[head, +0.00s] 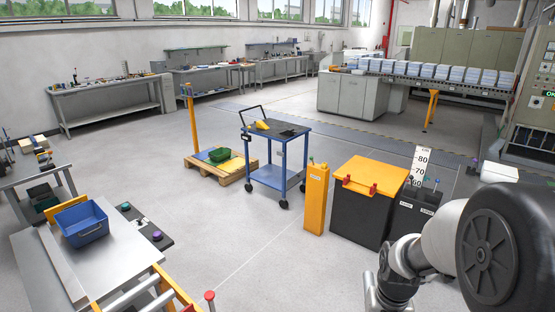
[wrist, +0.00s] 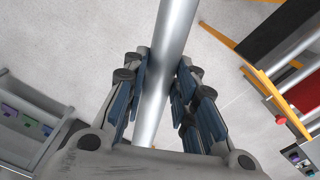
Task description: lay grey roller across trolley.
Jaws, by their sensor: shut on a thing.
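The grey roller (wrist: 174,28) is a smooth metal cylinder in the wrist view. It runs from the top edge down between the fingers of my gripper (wrist: 160,80). The fingers are shut on it, one set on each side. Its far end is out of frame. The trolley (head: 281,129) stands mid-floor in the head view, with a blue frame, dark top, push handle at the left and black castors. A small yellow object (head: 262,125) lies at the left of its top. My gripper and the held roller are not seen in the head view.
A yellow post (head: 316,199) and an orange-lidded black bin (head: 367,200) stand right of the trolley. A pallet (head: 221,168) is at its left. A yellow rack with rollers (head: 152,298) and a table with a blue crate (head: 83,226) are lower left. The floor before the trolley is clear.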

